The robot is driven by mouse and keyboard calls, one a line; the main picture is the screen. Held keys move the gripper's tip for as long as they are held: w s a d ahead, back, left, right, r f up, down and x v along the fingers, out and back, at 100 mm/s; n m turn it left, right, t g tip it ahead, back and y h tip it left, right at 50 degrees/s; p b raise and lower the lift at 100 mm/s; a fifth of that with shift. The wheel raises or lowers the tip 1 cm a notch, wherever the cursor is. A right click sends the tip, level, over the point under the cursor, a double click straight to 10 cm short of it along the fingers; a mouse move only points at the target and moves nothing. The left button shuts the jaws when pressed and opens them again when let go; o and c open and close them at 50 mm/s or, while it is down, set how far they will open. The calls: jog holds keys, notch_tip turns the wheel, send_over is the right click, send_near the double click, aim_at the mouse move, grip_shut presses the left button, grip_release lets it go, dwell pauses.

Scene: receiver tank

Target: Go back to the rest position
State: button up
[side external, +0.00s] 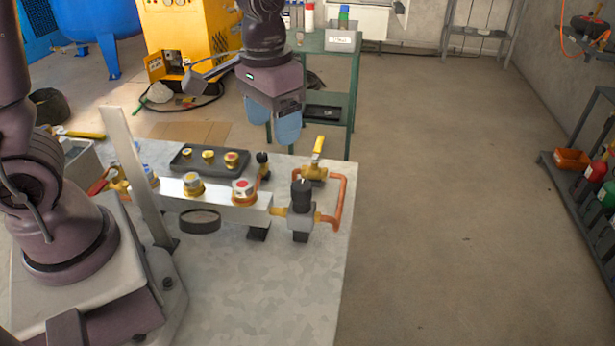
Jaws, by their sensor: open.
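My gripper (273,122) hangs in the upper middle of the side external view, pointing down. Its two blue fingers are apart, with nothing seen between them. It appears above the back edge of the metal-topped bench (270,290), behind the manifold block (225,210) in the picture. The block carries a brass fitting with a red-marked top (244,190) and another brass fitting (194,186). My gripper touches none of these as far as I can see.
A dark tray (180,163) with brass fittings lies behind the block. A yellow-handled valve (317,160), copper pipe (341,200) and black-topped regulator (301,205) stand at its right end. An upright metal post (135,175) rises at left. A green cart (352,85) stands behind. The bench front is clear.

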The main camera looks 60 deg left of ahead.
jog(key=s+a+r+m+t, duration=0.1)
jog(key=s+a+r+t, duration=0.1)
jog(key=s+r+t, duration=0.3)
jog(key=shift+s+r, duration=2.15)
jog(key=shift+s, duration=1.35)
jog(key=shift+a, duration=0.1)
